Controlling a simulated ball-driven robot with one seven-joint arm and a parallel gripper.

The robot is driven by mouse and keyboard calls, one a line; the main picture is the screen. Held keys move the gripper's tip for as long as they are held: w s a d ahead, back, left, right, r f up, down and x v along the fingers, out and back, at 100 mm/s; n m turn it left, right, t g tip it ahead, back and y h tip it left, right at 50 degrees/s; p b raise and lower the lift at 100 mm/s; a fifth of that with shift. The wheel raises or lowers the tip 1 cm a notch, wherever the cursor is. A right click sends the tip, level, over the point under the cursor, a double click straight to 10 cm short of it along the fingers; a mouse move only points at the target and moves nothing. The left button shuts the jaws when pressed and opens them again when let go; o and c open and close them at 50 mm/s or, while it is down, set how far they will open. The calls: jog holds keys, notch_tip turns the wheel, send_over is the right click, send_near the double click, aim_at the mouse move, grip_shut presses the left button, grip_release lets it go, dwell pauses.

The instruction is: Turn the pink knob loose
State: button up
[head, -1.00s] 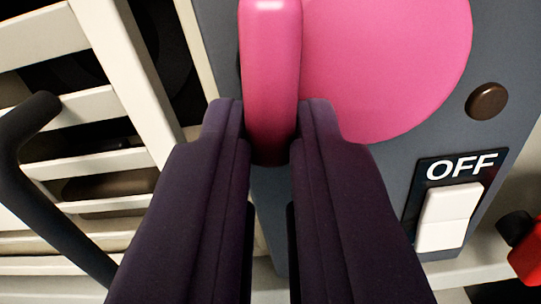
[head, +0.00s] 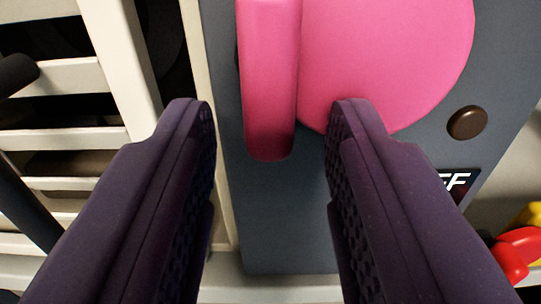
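The pink knob (head: 385,55) is a large round disc with a raised upright grip bar (head: 268,85) at its left side. It sits on a dark grey panel (head: 285,225), and its top is cut off by the frame. My gripper (head: 270,118) is open, with its two dark purple fingers wide apart. The bar's lower end lies between the fingertips in the picture, with a gap on both sides. The right fingertip overlaps the lower edge of the disc in the picture; I cannot tell whether it touches.
A brown round button (head: 467,122) is on the panel at right. Below it, a black label (head: 462,183) is partly hidden by my right finger. Red and yellow objects (head: 518,250) lie at the lower right. A cream slatted frame (head: 75,75) and a dark bar (head: 25,200) are at left.

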jog(key=s+b, duration=0.3)
jog(key=s, duration=0.4)
jog(key=shift+s, duration=0.4)
